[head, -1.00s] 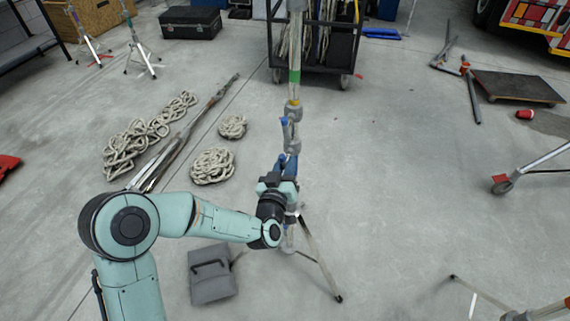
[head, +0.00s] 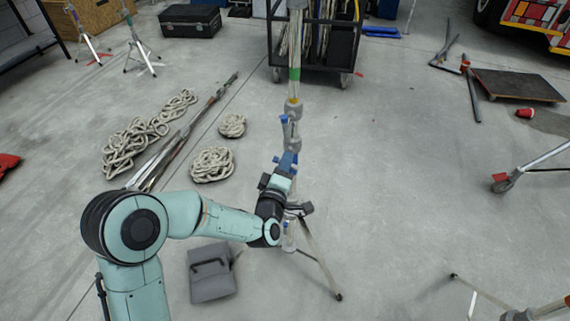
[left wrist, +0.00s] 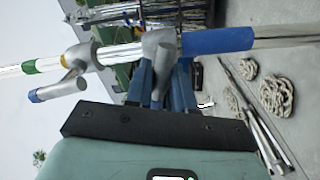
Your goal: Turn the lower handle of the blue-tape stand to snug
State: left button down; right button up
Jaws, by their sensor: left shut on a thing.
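The blue-tape stand (head: 293,88) rises upright in the middle of the head view, with tripod legs spread below. Its blue band (left wrist: 217,40) shows on the grey column in the left wrist view, beside the lower clamp. The upper handle (left wrist: 55,90) has a blue tip and sticks out from a higher collar, free. My left gripper (head: 287,163) is at the lower clamp. In the left wrist view, its blue fingers (left wrist: 162,82) are shut around the grey lower handle (left wrist: 160,62). My right gripper is not in view.
Coiled ropes (head: 212,165) and a bundle of poles (head: 185,130) lie on the floor to the left. A grey bag (head: 212,278) lies near my left arm. A wheeled cart (head: 318,60) stands behind the stand. Floor to the right of the stand is mostly clear.

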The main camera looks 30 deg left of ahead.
pick_arm(q)
jog(key=shift+n+b, duration=0.3)
jog(key=shift+n, duration=1.3)
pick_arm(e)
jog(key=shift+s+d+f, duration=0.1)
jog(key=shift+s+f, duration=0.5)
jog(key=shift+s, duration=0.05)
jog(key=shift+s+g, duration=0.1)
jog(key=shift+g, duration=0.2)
pick_arm(q)
jog(key=shift+r, duration=0.1)
jog(key=c, duration=1.1)
grip_release()
jog(key=shift+o, duration=0.2)
